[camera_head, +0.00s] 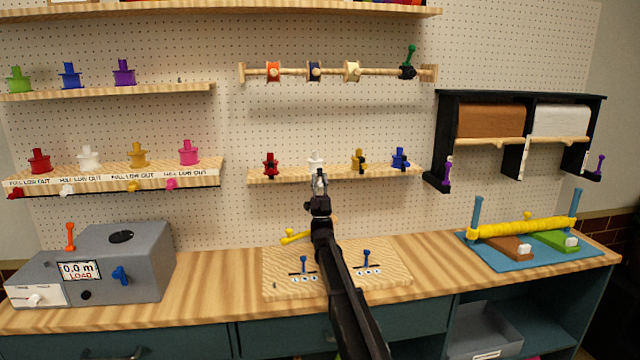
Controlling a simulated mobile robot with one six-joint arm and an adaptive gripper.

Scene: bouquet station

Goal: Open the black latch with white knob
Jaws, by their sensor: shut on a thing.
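My gripper (320,180) reaches up from below to the shelf's front edge, right at this white piece. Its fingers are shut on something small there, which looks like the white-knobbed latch. The fingers hide the latch itself, so I cannot tell its position or its black part.
A wooden board (390,282) with blue levers lies below my arm.

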